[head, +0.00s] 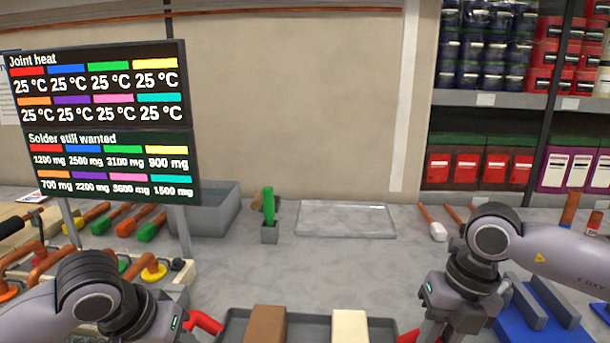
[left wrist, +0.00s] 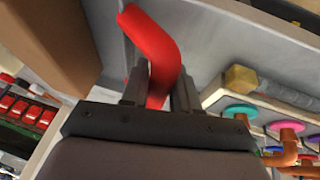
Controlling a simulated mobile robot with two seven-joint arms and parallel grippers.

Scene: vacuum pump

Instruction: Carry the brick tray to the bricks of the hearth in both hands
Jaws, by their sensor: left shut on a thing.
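The dark grey brick tray (head: 236,318) is at the bottom edge of the head view, its near part cut off. A brown brick (head: 267,324) and a cream brick (head: 350,326) stand in it. Red handles stick out at its left (head: 206,322) and right (head: 408,337) ends. My left gripper (left wrist: 158,92) is shut on the left red handle (left wrist: 152,40) in the left wrist view. My right gripper (head: 432,335) is beside the right handle; its fingertips are cut off by the frame edge, so its grip does not show.
A grey bin (head: 212,212), a green tool in a small holder (head: 269,208) and a clear shallow tray (head: 345,219) stand at the back of the counter. A display board (head: 100,120) and pipe fittings crowd the left. A blue stand (head: 540,310) is at right. The middle counter is clear.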

